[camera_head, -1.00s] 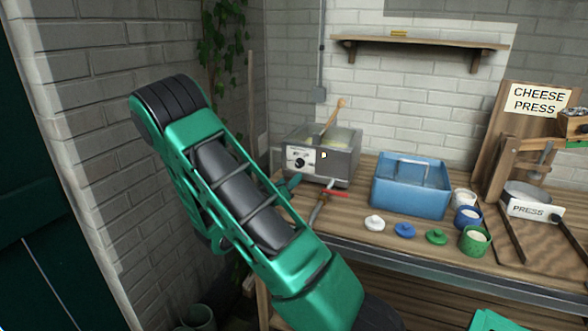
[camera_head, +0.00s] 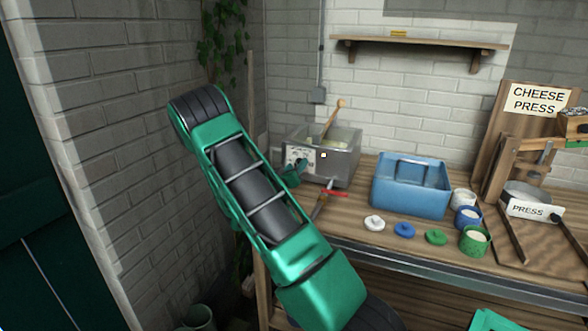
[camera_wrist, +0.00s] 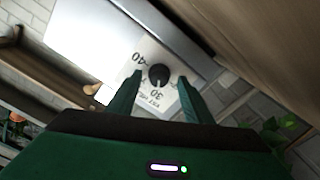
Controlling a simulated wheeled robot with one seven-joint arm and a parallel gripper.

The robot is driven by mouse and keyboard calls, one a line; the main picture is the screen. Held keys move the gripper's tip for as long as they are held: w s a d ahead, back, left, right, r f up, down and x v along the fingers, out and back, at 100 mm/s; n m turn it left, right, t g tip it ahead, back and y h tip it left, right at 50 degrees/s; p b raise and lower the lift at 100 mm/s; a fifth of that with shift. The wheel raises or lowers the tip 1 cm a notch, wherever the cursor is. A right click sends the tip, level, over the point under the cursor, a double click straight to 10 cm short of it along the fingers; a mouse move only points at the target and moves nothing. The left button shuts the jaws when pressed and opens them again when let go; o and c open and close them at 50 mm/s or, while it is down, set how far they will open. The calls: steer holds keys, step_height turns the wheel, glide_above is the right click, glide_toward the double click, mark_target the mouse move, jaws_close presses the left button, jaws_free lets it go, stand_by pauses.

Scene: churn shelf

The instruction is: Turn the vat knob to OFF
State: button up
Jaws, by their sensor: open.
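The grey metal vat (camera_head: 342,168) stands at the left end of the bench, with a wooden-handled utensil in it and a white dial panel on its front. In the wrist view the black round vat knob (camera_wrist: 159,74) sits on the white dial plate (camera_wrist: 150,55). A pale mark shows on the knob's lower edge, near the number 30; 40 shows to its upper left. I cannot read an OFF mark. My gripper (camera_wrist: 160,77) is open, with one finger either side of the knob and gaps between. In the head view my gripper (camera_head: 294,172) partly covers the panel.
A blue bin (camera_head: 410,188) stands right of the vat. A red-handled tool (camera_head: 328,193) lies just in front of the vat. Several small lids and cups are farther right, before the cheese press (camera_head: 530,190). A brick wall (camera_head: 95,130) is close on the left.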

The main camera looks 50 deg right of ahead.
steer(key=shift+d, duration=0.2)
steer(key=c, duration=1)
steer(key=shift+w, duration=0.1)
steer(key=n, duration=0.5)
steer(key=shift+w+a+f+n, duration=0.1)
steer(key=shift+w+a+n, duration=0.05)
steer(key=shift+n, duration=0.25)
steer(key=n, duration=0.5)
steer(key=shift+w+f+n, duration=0.1)
steer(key=shift+f+n, duration=0.05)
steer(key=shift+n, duration=0.55)
